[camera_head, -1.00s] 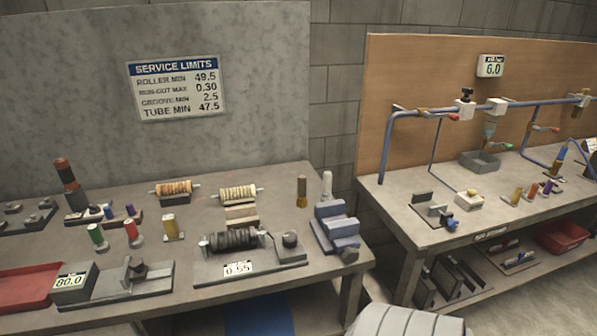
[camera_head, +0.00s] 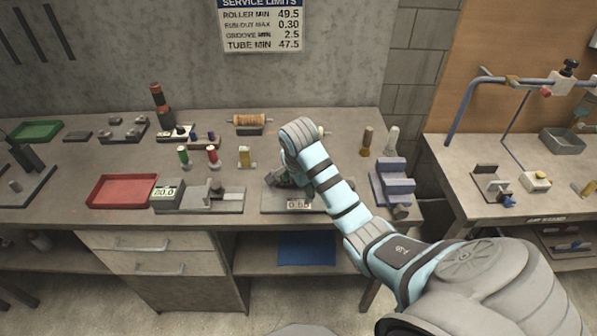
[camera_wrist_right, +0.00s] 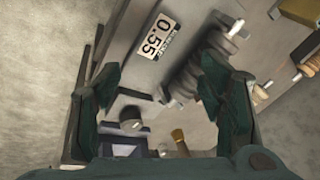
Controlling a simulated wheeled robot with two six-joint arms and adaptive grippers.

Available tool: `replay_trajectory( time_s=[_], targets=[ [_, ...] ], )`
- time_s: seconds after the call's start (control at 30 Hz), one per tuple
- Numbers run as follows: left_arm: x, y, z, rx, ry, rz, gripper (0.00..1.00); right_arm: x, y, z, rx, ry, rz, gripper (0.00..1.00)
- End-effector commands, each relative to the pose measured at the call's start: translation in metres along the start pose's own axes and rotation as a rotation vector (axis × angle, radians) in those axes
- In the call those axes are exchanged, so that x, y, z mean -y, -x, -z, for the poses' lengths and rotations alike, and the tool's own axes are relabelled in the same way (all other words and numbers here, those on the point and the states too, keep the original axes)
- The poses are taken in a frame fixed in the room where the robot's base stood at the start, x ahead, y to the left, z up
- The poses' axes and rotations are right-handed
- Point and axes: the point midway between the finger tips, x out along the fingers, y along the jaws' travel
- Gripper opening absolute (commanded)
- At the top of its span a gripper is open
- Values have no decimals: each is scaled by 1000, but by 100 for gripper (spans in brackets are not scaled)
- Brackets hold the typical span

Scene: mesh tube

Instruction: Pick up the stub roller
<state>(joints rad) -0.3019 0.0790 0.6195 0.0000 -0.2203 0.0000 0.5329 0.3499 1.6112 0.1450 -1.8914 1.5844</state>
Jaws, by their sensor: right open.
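The dark ridged roller, which I take to be the stub roller, lies on a grey fixture (camera_head: 265,203) with a 0.55 readout (camera_head: 299,204). In the head view my right arm hides most of that roller. In the right wrist view the dark roller (camera_wrist_right: 190,82) lies tilted beyond the fingers, nearer the right finger. My right gripper (camera_wrist_right: 155,85) has its fingers wide apart with nothing held between them. In the head view the right gripper (camera_head: 285,180) is over the fixture, mostly hidden by its own wrist. My left gripper is not in view.
A pale ridged roller (camera_head: 250,120) rests on a stand behind. A blue block fixture (camera_head: 393,183) stands to the right. A grey gauge stand (camera_head: 214,197) and red tray (camera_head: 122,191) are left. Small coloured cylinders stand behind them. A gap separates the second bench (camera_head: 450,180).

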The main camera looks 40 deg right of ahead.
Motion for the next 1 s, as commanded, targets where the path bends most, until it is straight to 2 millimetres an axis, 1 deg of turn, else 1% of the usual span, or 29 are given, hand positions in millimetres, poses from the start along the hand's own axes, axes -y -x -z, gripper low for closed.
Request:
replay_trajectory(
  time_s=[0.03,0.1,0.2,0.27,0.37,0.5,0.6,0.77,0.9,1.0],
  targets=[
    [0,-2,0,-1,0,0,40,18,11,11,1,-120,-1,63],
    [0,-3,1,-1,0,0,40,36,28,24,6,-291,-10,63],
    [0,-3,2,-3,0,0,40,55,48,38,16,-474,-22,63],
    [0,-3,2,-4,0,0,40,60,51,42,20,-539,-29,63],
    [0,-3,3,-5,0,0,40,60,35,43,21,-568,-36,63],
    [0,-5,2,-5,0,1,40,59,-4,41,22,-566,-36,63],
    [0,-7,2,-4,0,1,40,59,-26,40,21,-565,-33,63],
    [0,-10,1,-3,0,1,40,61,-46,39,22,-563,-32,63],
    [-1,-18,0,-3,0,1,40,63,-76,37,21,-563,-33,63],
    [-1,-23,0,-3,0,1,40,63,-88,37,22,-562,-30,63]
  ],
)
